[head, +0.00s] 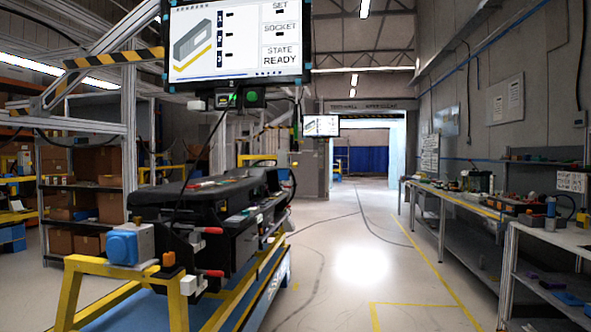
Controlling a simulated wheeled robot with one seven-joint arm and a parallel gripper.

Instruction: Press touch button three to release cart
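A hanging monitor (236,40) at the upper middle shows a drawing of a grey and yellow block, a column of the numbers 1, 2 and 3, and the words SET, SOCKET and STATE READY. A small box with a green light (224,100) and a box with a round green button (252,97) hang under its lower edge. I cannot tell which control is touch button three. Below stands a yellow-framed cart (72,288) with a black dashboard module (205,197) on it. My gripper is not in view.
Workbenches (458,199) with tools line the right side. Shelves with cardboard boxes (98,161) stand at the left. A yellow-black striped arm (115,58) is beside the monitor. The floor (350,265) right of the cart is clear.

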